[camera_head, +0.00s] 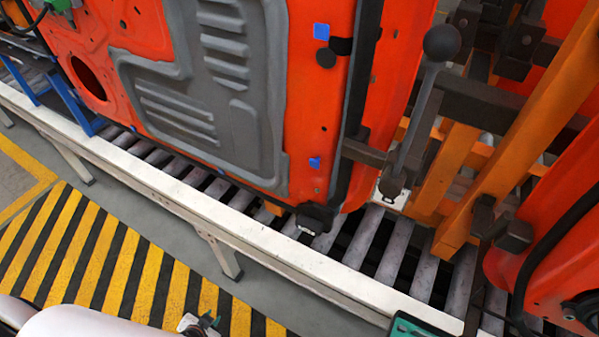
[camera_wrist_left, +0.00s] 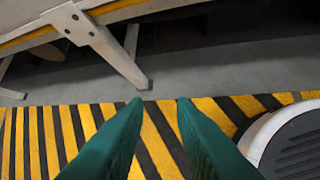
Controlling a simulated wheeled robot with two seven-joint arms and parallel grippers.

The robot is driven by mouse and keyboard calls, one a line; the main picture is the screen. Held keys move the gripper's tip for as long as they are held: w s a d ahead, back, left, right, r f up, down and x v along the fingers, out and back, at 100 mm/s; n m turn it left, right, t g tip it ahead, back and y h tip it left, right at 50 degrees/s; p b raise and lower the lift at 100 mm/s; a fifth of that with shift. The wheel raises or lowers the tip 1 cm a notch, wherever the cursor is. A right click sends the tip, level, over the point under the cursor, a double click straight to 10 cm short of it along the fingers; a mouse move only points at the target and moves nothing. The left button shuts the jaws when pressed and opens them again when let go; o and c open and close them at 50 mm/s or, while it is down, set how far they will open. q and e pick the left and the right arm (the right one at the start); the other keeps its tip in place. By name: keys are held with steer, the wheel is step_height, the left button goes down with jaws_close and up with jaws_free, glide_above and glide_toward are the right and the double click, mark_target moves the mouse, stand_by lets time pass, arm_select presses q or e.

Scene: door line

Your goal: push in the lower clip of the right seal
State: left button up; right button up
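The orange door (camera_head: 305,110) with a grey inner panel hangs over the conveyor. A dark seal strip (camera_head: 356,95) runs down its right edge. Beside it, a blue clip (camera_head: 314,162) sits low on the door and another blue clip (camera_head: 321,31) sits high. I cannot tell how deep either clip sits. My left gripper (camera_head: 208,322) is at the bottom edge of the head view, far below the door and mostly cut off. In the left wrist view, its two green fingers (camera_wrist_left: 158,101) stand apart with nothing between them.
The white conveyor rail (camera_head: 190,212) and its leg (camera_head: 220,255) stand between my left gripper and the door. A grey lever with a black knob (camera_head: 441,43) stands right of the door. A teal part (camera_head: 412,326) shows at the bottom edge. Striped floor (camera_head: 110,260) is clear.

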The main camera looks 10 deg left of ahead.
arm_select(q)
steer(key=w+a+r+t, duration=0.1)
steer(key=w+r, duration=0.2)
steer(key=w+a+r+m+t, duration=0.1)
steer(key=w+r+t, duration=0.1)
steer(key=w+r, duration=0.2)
steer(key=w+a+r+m+t, duration=0.1)
steer(key=w+a+r, duration=0.1)
steer(key=w+r, duration=0.1)
steer(key=shift+w+r+h+b, duration=0.3)
steer(key=shift+r+b, duration=0.1)
steer(key=shift+r, duration=0.3)
jaws_close()
steer(key=w+d+r+m+t+h+b, duration=0.1)
steer(key=w+r+m+t+h, duration=0.25)
steer(key=r, duration=0.95)
steer(key=w+d+r+m+t+h+b, duration=0.1)
steer(key=w+d+r+m+t+h, duration=0.25)
steer(key=r, duration=0.85)
steer(key=s+d+r+m+g+h, duration=0.4)
steer(key=s+d+r+m, duration=0.1)
steer(key=r+m, duration=0.3)
steer(key=s+d+r+m+g+h+b, duration=0.1)
steer(key=s+d+r+m+g+h, duration=0.3)
steer(key=d+r+m, duration=0.3)
step_height(320, 180, up, 3)
steer(key=shift+s+d+r+m+g+h, duration=0.25)
steer(key=shift+s+m+g, duration=0.3)
steer(key=shift+m+g, duration=0.4)
